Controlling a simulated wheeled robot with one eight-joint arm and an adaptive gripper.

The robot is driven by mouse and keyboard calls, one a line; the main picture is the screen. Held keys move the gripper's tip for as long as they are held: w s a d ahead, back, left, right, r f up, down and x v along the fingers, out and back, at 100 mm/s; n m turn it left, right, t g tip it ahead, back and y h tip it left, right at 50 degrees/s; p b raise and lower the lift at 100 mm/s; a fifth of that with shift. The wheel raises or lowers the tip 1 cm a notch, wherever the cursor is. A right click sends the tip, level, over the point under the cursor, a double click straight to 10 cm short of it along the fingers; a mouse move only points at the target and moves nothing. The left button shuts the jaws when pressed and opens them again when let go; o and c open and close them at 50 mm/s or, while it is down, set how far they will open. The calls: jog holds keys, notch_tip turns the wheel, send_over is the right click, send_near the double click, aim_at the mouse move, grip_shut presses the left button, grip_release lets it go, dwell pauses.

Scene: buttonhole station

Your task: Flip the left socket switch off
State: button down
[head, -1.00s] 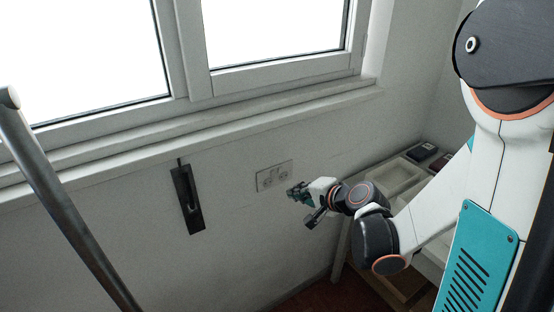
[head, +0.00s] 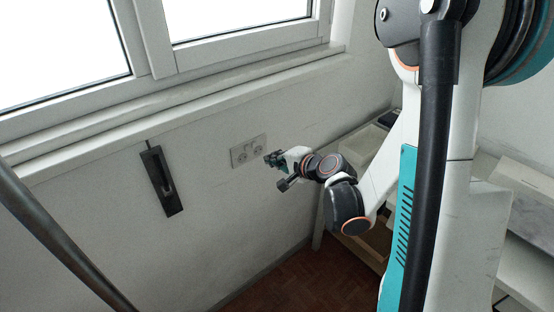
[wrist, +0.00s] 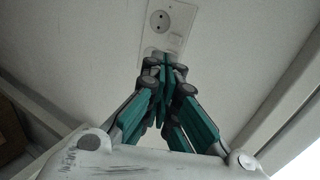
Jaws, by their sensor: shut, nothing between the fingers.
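A pale double socket plate (head: 247,151) is on the wall below the window sill. In the wrist view the plate (wrist: 177,14) shows one round socket face clearly; its lower part is hidden behind my fingers. In the wrist view the green fingers of my gripper (wrist: 164,62) are shut and empty, overlapping the plate's lower end. I cannot tell whether they touch it.
A black wall-mounted holder (head: 160,181) hangs left of the socket. The window sill (head: 190,103) runs above. A pale shelf unit with compartments (head: 362,147) stands to the right, behind my arm. A grey pole (head: 60,240) crosses the lower left. The wall under the socket is clear.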

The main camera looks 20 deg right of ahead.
aim_at(249, 141)
jog(key=x, duration=0.3)
jog(key=r+b+x, duration=0.1)
jog(key=x, duration=0.4)
jog(key=shift+w+a+b, duration=0.2)
jog(key=shift+w+b, duration=0.15)
jog(key=shift+w, duration=0.2)
jog(key=shift+w+a+r, duration=0.15)
jog(key=shift+w+r, duration=0.05)
jog(key=shift+w, duration=0.35)
jog(key=shift+w+a+r, duration=0.15)
jog(key=shift+w+r, duration=0.05)
jog(key=shift+w, duration=0.25)
jog(key=shift+r, duration=0.15)
jog(key=shift+r+p, duration=0.45)
jog(key=shift+r, duration=0.2)
